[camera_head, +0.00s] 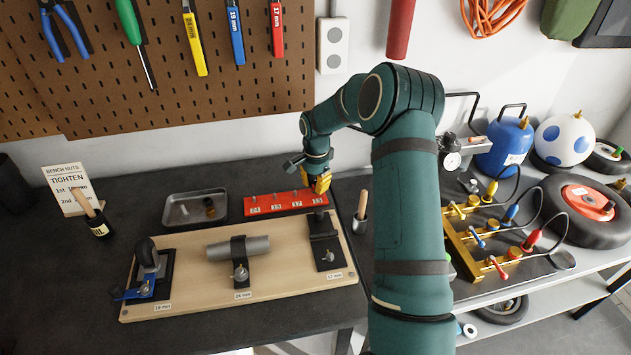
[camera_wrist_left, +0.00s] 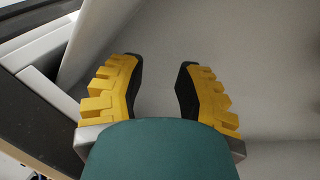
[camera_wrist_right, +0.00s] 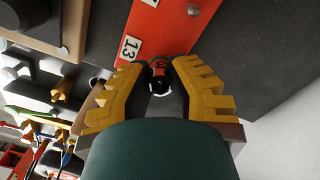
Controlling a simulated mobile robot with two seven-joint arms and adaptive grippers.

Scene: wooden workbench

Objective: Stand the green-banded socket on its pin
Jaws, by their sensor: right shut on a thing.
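My right gripper (camera_head: 320,184) is at the right end of the red pin rail (camera_head: 270,205), which has several upright pins and number labels. In the right wrist view its fingers (camera_wrist_right: 160,75) are shut on a small dark socket (camera_wrist_right: 160,86) with red and white showing at it. No green band is clear on it. The rail (camera_wrist_right: 160,28) shows just beyond the fingers, with a label 13 and a bare pin (camera_wrist_right: 193,10). Whether the socket touches a pin is hidden. My left gripper (camera_wrist_left: 159,65) is open and empty, only in its wrist view.
A grey tray (camera_head: 180,208) with small dark parts stands left of the rail. A wooden board (camera_head: 205,295) with clamped fixtures lies in front. A wooden-handled brush in a cup (camera_head: 361,218) stands to the right. A pegboard (camera_head: 150,95) with tools is behind.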

